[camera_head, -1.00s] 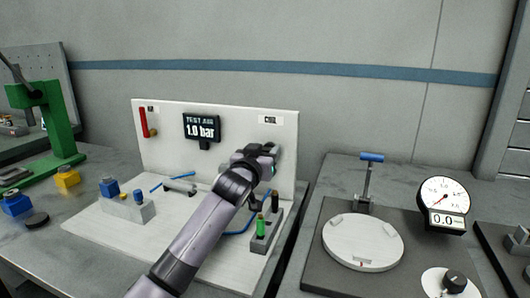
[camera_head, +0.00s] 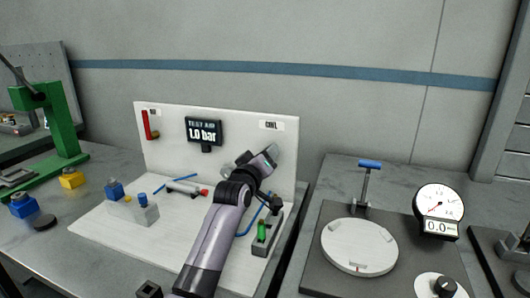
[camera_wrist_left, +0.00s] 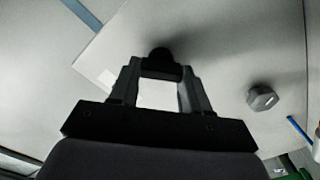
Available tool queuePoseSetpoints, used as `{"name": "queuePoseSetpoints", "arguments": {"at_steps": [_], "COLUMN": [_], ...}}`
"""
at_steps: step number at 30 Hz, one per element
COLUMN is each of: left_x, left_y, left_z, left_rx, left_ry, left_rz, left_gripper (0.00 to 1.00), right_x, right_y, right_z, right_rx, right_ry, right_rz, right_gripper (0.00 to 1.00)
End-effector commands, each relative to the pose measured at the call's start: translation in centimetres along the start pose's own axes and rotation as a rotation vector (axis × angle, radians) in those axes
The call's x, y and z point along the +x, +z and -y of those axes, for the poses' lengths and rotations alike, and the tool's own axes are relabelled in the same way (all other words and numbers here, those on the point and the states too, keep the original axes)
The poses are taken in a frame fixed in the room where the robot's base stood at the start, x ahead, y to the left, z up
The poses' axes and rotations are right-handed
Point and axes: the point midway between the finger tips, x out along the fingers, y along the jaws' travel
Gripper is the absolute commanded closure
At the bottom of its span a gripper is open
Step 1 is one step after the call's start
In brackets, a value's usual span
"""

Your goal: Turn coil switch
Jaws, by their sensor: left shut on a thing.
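The coil switch (camera_wrist_left: 160,57) shows in the left wrist view as a dark round knob on the white upright panel (camera_head: 168,165). My left gripper (camera_wrist_left: 159,75) is shut on it. In the head view my left gripper (camera_head: 268,157) is at the panel, tilted, just below the COIL label (camera_head: 271,125), and it hides the switch. The switch's pointer position cannot be seen. My right gripper is not in view.
A cylinder (camera_head: 184,188) and a block with a green part (camera_head: 263,231) stand below. A round plate (camera_head: 359,246) is on the right.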

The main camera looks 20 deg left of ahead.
Motion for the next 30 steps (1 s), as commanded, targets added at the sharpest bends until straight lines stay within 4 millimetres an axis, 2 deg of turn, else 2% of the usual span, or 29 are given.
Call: {"name": "queuePoseSetpoints", "arguments": {"at_steps": [7, 21, 22, 24, 30], "left_x": [0.0, 0.01, 0.01, 0.01, 0.01], "left_y": [0.03, 0.05, 0.05, 0.05, 0.03], "left_z": [0.01, 0.08, 0.08, 0.08, 0.07], "left_rx": [-0.075, -0.088, -0.088, -0.088, -0.087], "left_ry": [-0.001, -0.001, -0.001, -0.001, 0.0], "left_rz": [0.002, 0.001, 0.001, 0.001, 0.001], "left_gripper": [0.84, 0.84, 0.5, 0.28, 0.28], "right_x": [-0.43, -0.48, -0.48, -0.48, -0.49], "right_y": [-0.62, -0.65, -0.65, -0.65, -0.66], "right_z": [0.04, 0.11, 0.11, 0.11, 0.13], "right_rx": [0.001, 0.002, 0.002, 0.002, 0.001], "right_ry": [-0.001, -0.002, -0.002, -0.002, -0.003], "right_rz": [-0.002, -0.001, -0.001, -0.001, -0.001], "right_gripper": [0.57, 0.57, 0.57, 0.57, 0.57]}}
